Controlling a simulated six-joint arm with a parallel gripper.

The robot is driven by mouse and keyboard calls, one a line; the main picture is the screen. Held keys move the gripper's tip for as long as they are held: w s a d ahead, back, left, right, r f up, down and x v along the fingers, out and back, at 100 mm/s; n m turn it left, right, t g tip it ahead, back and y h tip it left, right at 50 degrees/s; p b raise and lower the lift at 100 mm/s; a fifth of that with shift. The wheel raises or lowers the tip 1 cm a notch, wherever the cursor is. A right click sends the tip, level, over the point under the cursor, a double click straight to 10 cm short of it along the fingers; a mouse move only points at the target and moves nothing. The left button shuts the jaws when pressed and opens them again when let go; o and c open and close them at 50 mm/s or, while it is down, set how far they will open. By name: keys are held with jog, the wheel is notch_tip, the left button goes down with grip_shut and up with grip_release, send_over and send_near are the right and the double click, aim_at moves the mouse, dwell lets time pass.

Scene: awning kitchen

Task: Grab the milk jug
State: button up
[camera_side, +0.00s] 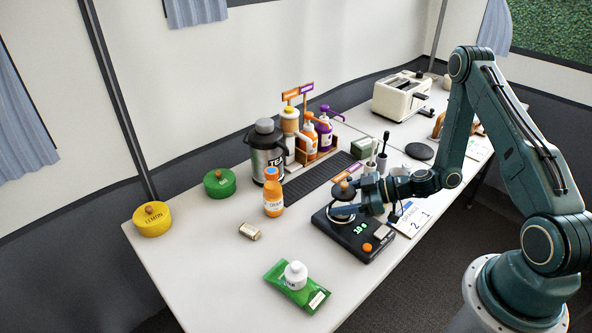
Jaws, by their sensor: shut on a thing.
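My gripper (350,202) is over the black scale (350,237), reaching in from the right. It is shut on a small rounded, metallic-looking thing (342,217), which seems to be the milk jug. The gripper's dark fingers hide most of it, so its shape is hard to make out. It is at the scale's upper part; I cannot tell whether it touches the plate. The scale has a green lit display and an orange button.
A steel tea flask (266,152), an orange bottle (273,192) and a rack of pump bottles (312,135) stand left and behind. Green (219,183) and yellow (152,219) tins are at left. A white-capped bottle (295,275) is on a green pack in front. The front-left table is fairly clear.

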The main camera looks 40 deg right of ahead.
jog(key=shift+r, duration=0.1)
notch_tip(320, 180, up, 20)
jog(key=shift+f, duration=0.1)
dwell(1.2)
jog(key=shift+d, duration=0.1)
dwell(0.5)
